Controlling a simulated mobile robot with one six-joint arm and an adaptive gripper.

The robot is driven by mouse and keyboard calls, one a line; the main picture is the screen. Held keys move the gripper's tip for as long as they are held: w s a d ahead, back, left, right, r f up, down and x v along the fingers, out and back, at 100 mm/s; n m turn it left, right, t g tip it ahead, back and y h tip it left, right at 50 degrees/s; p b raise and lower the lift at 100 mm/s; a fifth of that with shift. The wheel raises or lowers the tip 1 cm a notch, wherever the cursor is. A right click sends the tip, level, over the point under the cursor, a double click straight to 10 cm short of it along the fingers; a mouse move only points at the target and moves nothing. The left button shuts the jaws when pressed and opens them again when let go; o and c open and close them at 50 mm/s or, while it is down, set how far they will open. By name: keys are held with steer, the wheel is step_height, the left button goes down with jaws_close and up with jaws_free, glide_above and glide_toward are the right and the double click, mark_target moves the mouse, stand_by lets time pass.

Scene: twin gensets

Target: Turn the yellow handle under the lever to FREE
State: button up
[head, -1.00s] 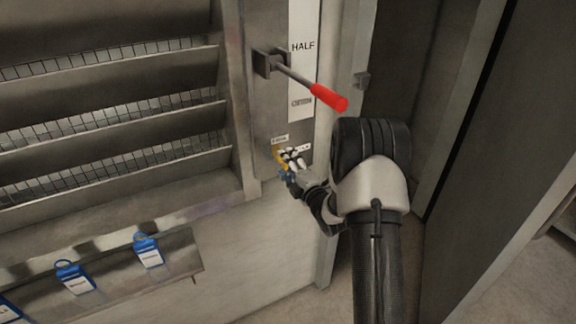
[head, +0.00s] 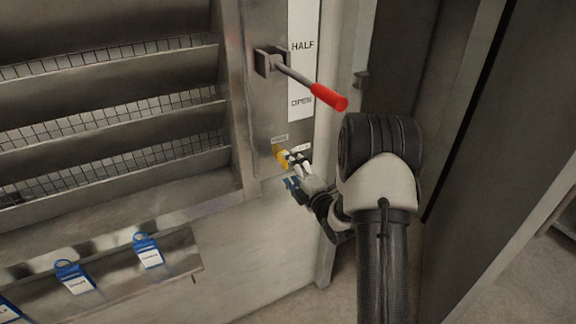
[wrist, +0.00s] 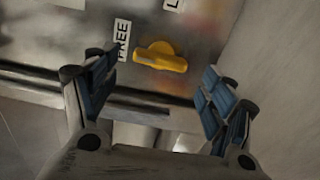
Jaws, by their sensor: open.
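The yellow handle (head: 282,157) is on the metal panel below the lever. In the wrist view the yellow handle (wrist: 163,58) has a round hub and a bar lying nearly level. The bar's left end is close to the FREE label (wrist: 121,40); a second label (wrist: 172,4), beginning with L, is cut off at the top. My gripper (head: 293,170) is open and empty, just right of and below the handle. In the wrist view its fingers (wrist: 158,76) stand apart on either side, with the handle beyond them and clear of both. The red-gripped lever (head: 328,97) slants down to the right.
The lever's scale plate (head: 302,75) reads HALF and OPEN. Louvre slats (head: 110,110) fill the left. Blue tags (head: 147,251) hang from a ledge at lower left. A dark upright panel (head: 500,180) stands to the right of my arm.

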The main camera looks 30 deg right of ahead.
steer(key=s, duration=0.9)
steer(key=shift+s+d, duration=0.15)
